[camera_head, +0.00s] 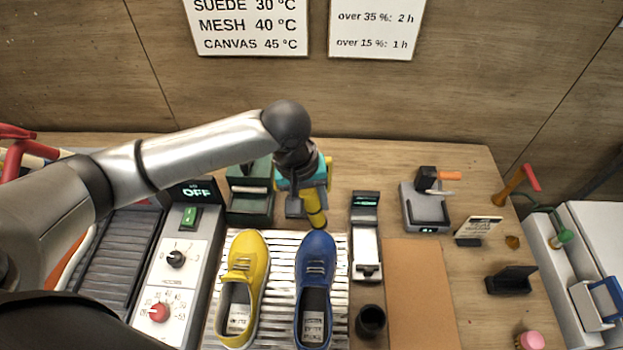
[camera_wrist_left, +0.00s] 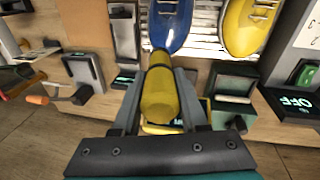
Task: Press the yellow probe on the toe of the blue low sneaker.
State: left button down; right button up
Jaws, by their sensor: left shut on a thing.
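The blue low sneaker (camera_head: 315,266) lies on the slatted white rack (camera_head: 284,248), its toe toward the back of the table. My left gripper (camera_head: 309,190) is shut on the yellow probe (camera_head: 316,212), just behind that toe. The probe points down toward the toe. In the left wrist view the probe (camera_wrist_left: 160,100) sits between my fingers, and its tip overlaps the edge of the blue toe (camera_wrist_left: 168,32). I cannot tell whether they touch. The yellow sneaker (camera_head: 245,275) lies to the left on the same rack. My right gripper is not in view.
A control box (camera_head: 178,260) with knobs and an OFF display stands left of the rack. A dark green holder (camera_head: 249,205) is behind the yellow sneaker. A display device (camera_head: 366,245), a black cup (camera_head: 370,320) and a bare brown mat (camera_head: 420,290) are to the right.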

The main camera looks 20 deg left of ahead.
aim_at(312, 224)
pick_arm(q)
jog(key=shift+r+n+p, duration=0.15)
jog(key=shift+n+p, duration=0.15)
jog(key=shift+p, duration=0.55)
jog(key=shift+f+b, duration=0.65)
jog(key=shift+b, duration=0.1)
notch_tip(312, 224, down, 5)
jog(key=b, duration=0.7)
jog(key=shift+r+b, duration=0.1)
jog(key=shift+b, duration=0.2)
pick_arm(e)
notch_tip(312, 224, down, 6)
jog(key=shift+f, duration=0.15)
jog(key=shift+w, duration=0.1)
pick_arm(q)
jog(key=shift+f, duration=0.6)
jog(key=shift+r, duration=0.1)
notch_tip(312, 224, up, 7)
jog(key=p, duration=0.9)
jog(key=shift+p, duration=0.4)
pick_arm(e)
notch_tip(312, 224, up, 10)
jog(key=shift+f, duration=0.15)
